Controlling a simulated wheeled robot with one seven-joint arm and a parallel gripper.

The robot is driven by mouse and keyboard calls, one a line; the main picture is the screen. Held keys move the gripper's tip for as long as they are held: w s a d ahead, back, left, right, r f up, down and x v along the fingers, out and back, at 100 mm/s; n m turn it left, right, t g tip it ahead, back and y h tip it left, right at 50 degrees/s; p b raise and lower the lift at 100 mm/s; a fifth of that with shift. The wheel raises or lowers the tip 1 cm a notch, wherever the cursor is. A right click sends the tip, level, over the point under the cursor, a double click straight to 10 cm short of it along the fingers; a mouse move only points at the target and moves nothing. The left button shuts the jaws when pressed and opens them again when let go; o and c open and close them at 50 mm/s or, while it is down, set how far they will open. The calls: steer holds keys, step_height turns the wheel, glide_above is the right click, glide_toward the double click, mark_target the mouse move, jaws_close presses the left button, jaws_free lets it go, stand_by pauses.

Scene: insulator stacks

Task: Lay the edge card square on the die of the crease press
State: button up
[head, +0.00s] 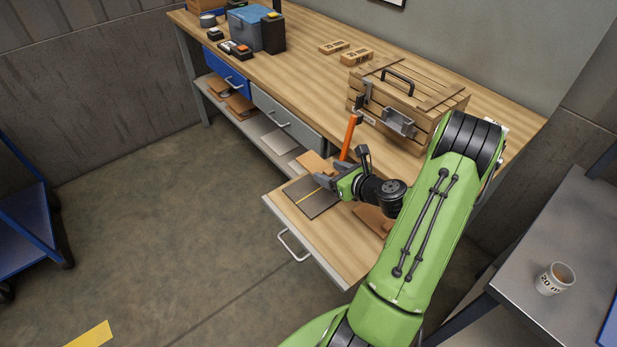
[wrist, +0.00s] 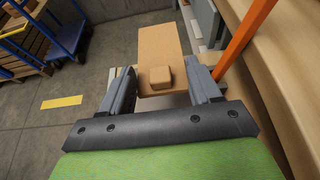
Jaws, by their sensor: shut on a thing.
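My gripper (head: 318,176) is low over the pulled-out board at the front of the bench. It is shut on the tan edge card (wrist: 160,42), which lies between the two grey fingers in the wrist view and has a small raised block (wrist: 159,77) on it. In the head view the card (head: 314,162) shows just beyond the fingers. A dark plate with a yellow line (head: 312,199), likely the die of the crease press, lies beside and below the gripper. An orange lever (head: 350,138) rises behind the gripper. I cannot tell whether the card touches the die.
A wooden crate (head: 425,100) with a black handle stands on the bench behind my arm. Brown pieces (head: 372,220) lie on the pulled-out board (head: 340,262). A blue box (head: 247,27) and small tools stand at the far left. A cup (head: 553,278) stands on the right-hand table.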

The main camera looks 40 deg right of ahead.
mark_target(330, 202)
step_height(330, 202, down, 10)
steer(key=b, duration=0.3)
steer(key=shift+s+r+b, duration=0.1)
steer(key=shift+r+b, duration=0.05)
steer(key=shift+b, duration=0.2)
steer(key=shift+f, duration=0.2)
steer(key=o, duration=0.7)
steer(key=shift+o, duration=0.2)
steer(key=shift+r, duration=0.1)
